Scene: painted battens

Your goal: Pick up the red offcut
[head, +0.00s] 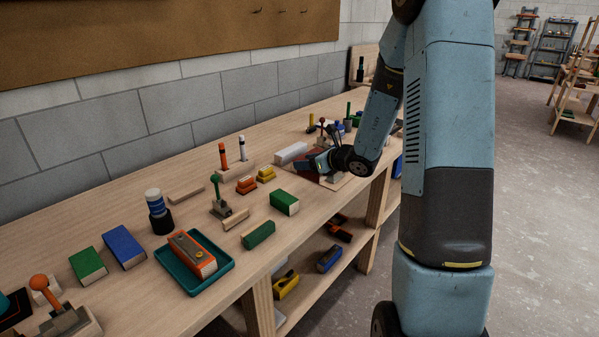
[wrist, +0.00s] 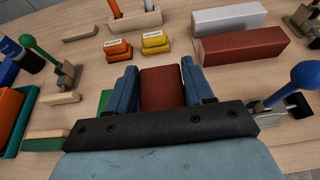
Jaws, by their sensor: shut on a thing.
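The red offcut (wrist: 162,90) is a short dark red block between the two blue fingers of my gripper (wrist: 160,74) in the wrist view. Both fingers lie along its sides, and my gripper is shut on it. Its near end is hidden behind the dark gripper body. I cannot tell whether it touches the bench or is lifted. In the head view my gripper (head: 314,163) is low over the bench's middle, where my wrist hides most of the offcut.
A long dark red batten (wrist: 240,52) and a white batten (wrist: 228,18) lie to the right. Orange (wrist: 118,50) and yellow (wrist: 155,42) labelled blocks stand beyond the fingers. A blue-knobbed clamp (wrist: 300,80) is close on the right. A teal tray (head: 217,284) holds an orange-sided block.

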